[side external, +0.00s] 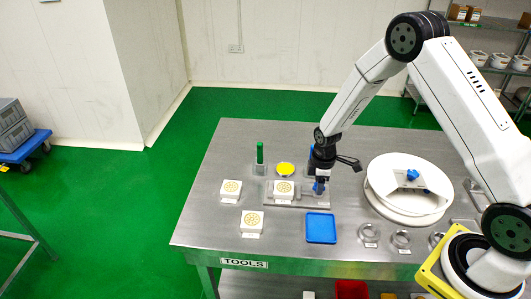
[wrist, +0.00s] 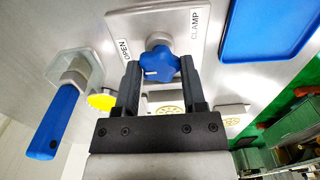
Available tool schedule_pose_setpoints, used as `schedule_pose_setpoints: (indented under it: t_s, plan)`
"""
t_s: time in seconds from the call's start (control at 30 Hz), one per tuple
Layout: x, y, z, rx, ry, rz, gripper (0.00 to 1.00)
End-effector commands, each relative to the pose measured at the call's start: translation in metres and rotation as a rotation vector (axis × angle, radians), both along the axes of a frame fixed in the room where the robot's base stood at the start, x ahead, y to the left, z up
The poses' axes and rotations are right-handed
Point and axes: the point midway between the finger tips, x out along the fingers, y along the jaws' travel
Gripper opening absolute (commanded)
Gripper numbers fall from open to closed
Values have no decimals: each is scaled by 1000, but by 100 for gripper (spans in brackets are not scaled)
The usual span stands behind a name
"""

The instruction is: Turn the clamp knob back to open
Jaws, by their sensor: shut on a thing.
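The clamp knob (wrist: 160,62) is a blue star-shaped knob on a pale metal plate (wrist: 155,22). The plate carries an OPEN label (wrist: 123,50) to the left of the knob and a CLAMP label (wrist: 194,24) to its upper right. A small white mark on the knob lies on its lower left side. My gripper (wrist: 159,66) is shut on the knob, one dark finger on each side. In the side external view my gripper (side external: 320,178) points down at the blue knob (side external: 319,188), which is partly hidden.
A blue tray (side external: 321,228) lies in front of the plate. Several white blocks with patterned tops (side external: 231,189) stand to the left. A large white drum (side external: 378,200) stands to the right.

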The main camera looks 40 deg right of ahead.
Motion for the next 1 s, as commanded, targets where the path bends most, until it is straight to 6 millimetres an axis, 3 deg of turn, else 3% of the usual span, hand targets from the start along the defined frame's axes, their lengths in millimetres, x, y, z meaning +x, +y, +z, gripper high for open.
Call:
schedule_pose_setpoints:
  t_s: [0.07, 0.1, 0.2, 0.67, 1.0]
  plan:
    - [0, 0, 1, -1, -1, 3, 0]
    - [0, 0, 1, -1, -1, 3, 63]
    - [0, 0, 1, -1, -1, 3, 89]
    - [0, 0, 4, -1, -1, 0, 89]
    - [1, 0, 34, -1, -4, 1, 89]
